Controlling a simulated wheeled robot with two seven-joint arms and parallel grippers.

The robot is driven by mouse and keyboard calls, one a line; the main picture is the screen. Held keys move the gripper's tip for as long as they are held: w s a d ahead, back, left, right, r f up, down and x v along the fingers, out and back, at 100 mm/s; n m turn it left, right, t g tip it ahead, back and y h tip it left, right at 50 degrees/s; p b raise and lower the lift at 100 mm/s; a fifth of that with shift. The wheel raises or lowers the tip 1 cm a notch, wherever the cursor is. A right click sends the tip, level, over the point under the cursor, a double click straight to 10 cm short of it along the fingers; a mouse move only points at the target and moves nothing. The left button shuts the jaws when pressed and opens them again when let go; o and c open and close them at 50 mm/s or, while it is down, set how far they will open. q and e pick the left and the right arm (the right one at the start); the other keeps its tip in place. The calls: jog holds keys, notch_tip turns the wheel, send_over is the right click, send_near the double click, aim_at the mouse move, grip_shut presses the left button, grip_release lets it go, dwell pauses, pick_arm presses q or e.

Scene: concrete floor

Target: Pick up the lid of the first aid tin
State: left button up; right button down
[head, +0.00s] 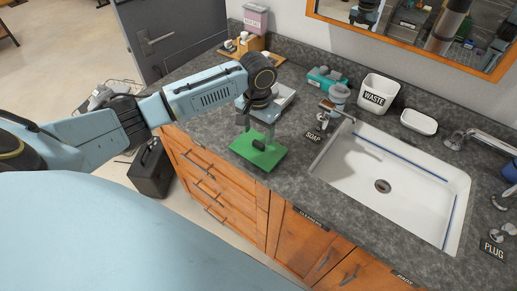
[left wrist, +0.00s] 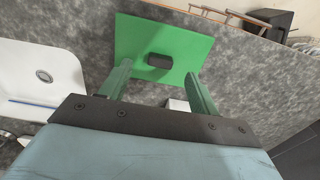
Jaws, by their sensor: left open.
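The green lid (head: 250,155), a flat rectangle with a black knob (head: 259,145) in its middle, lies on the grey counter near its front edge. It also shows in the left wrist view (left wrist: 135,38), with its knob (left wrist: 158,60) between my fingers. My left gripper (head: 257,128) is open and empty, pointing down just above the lid, its fingers on either side of the knob. I cannot tell whether the fingers touch the lid. A pale open box (head: 284,98) stands behind the gripper, partly hidden by it; I cannot tell whether it is the tin. My right gripper is out of view.
The white sink (head: 345,170) lies to the right, with a soap dispenser (head: 337,98) beside it. A waste bin (head: 378,93) and a teal box (head: 325,78) stand along the back wall. Bare counter lies between the lid and the sink.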

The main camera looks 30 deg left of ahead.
aim_at(258, 143)
pick_arm(q)
jog(key=f, duration=0.5)
jog(key=shift+w+a+f, duration=0.1)
jog(key=shift+w, duration=0.25)
jog(key=c, duration=1.1)
